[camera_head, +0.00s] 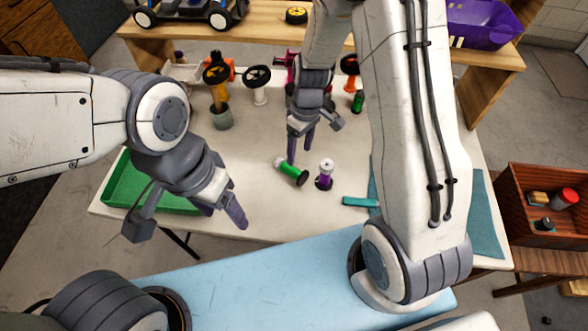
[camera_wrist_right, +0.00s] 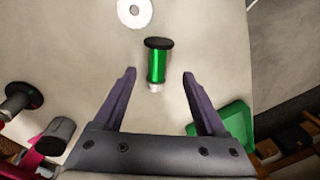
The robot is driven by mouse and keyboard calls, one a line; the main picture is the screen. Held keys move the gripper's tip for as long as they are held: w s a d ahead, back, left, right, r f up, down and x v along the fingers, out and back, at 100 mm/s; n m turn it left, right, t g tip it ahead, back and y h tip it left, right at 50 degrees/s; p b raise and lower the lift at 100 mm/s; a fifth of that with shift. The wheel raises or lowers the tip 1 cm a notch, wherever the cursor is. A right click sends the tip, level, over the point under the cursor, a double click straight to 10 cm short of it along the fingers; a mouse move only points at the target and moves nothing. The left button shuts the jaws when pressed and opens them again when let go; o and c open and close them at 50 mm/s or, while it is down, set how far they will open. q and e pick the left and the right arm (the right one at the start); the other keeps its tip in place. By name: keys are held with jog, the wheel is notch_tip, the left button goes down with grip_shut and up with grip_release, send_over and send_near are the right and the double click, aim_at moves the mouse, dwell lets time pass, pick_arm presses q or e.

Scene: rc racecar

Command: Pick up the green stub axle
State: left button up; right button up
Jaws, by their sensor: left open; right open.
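The green stub axle (camera_head: 287,169) lies on its side on the pale table, a green cylinder with a black disc at one end and a white tip at the other. It also shows in the right wrist view (camera_wrist_right: 157,66), disc end pointing up the picture. My right gripper (camera_head: 300,153) is open above it, pointing down. In the wrist view its fingers frame the axle from left and right, with gaps on both sides. My left gripper (camera_head: 222,209) is open and empty by the green tray (camera_head: 122,188).
A purple part with a white top (camera_head: 326,166) stands just right of the axle. A teal block (camera_head: 360,201) lies further right. Several upright parts, including an orange one in a grey cup (camera_head: 221,119) and a green one (camera_head: 358,101), stand farther back. The table's front middle is clear.

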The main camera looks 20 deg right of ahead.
aim_at(295, 170)
jog(key=f, duration=0.4)
jog(key=shift+s+a, duration=0.15)
jog(key=shift+a, duration=0.05)
jog(key=shift+w+a+f+p, duration=0.1)
jog(key=shift+a+f+p, duration=0.1)
jog(key=shift+f, duration=1.15)
jog(key=shift+w+a+f+p, duration=0.1)
jog(key=shift+a+f, duration=0.05)
jog(key=shift+f, duration=1.2)
grip_shut()
